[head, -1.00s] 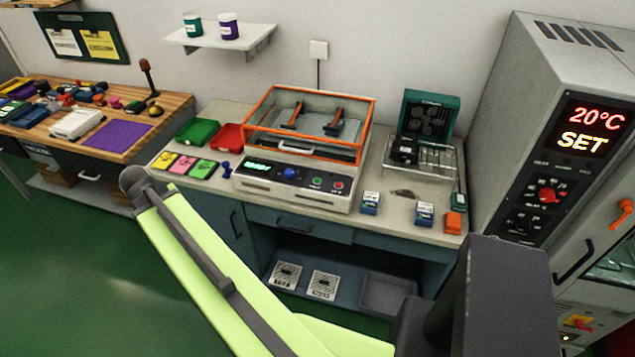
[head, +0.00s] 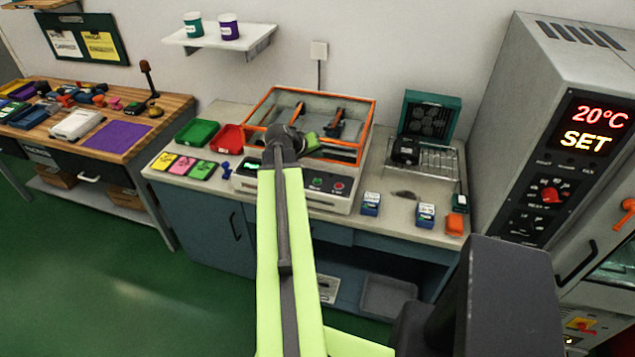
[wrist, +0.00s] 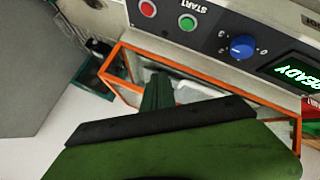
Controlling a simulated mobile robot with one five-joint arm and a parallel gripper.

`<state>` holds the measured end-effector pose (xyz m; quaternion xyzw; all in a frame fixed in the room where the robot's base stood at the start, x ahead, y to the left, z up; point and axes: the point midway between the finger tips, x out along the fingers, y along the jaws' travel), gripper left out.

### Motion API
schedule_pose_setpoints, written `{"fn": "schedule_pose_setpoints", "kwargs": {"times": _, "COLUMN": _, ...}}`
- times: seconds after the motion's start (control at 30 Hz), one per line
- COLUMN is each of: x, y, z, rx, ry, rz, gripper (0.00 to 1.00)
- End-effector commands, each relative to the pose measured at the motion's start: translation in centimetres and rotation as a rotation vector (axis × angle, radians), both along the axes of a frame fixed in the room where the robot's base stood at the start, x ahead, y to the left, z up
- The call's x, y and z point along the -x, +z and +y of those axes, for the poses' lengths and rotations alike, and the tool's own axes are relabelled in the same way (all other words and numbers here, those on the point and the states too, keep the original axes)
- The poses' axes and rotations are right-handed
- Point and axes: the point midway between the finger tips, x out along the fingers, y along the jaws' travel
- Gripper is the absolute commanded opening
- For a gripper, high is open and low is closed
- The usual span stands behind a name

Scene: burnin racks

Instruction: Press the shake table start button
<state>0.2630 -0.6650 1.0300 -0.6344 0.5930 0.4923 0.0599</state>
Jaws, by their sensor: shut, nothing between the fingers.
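The shake table (head: 325,196) stands on the bench with an orange-framed clear enclosure on top. Its green start button (head: 317,182) is on the front panel, left of a red button (head: 338,187). In the wrist view, which is turned over, the green start button (wrist: 187,22) lies under the label START, beside the red button (wrist: 148,8). My gripper (wrist: 158,80) is shut and empty, in front of the orange frame in that picture and apart from the start button. In the head view, my arm hides the middle of the panel.
The wrist view shows a blue knob (wrist: 242,47) and a READY display (wrist: 292,73) on the panel. Blue-white boxes (head: 370,204) and a wire rack (head: 425,158) are to the right. Green and red trays (head: 197,132) are left. A tall chamber (head: 510,130) stands at far right.

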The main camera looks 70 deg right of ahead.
Motion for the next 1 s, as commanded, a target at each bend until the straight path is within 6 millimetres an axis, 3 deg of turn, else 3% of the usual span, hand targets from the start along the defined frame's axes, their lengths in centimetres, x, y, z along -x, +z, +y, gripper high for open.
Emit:
{"fn": "schedule_pose_setpoints", "kwargs": {"times": 0.37, "x": -0.1, "y": -0.9, "z": 0.1, "rx": -0.002, "ry": 0.001, "rz": 0.0, "gripper": 0.0}}
{"fn": "schedule_pose_setpoints", "kwargs": {"times": 0.83, "x": 0.0, "y": -7.5, "z": 0.0, "rx": -0.001, "ry": 0.0, "rz": 0.0, "gripper": 0.0}}
{"fn": "schedule_pose_setpoints", "kwargs": {"times": 1.0, "x": 0.0, "y": -8.9, "z": 0.0, "rx": -0.001, "ry": 0.0, "rz": 0.0, "gripper": 0.0}}
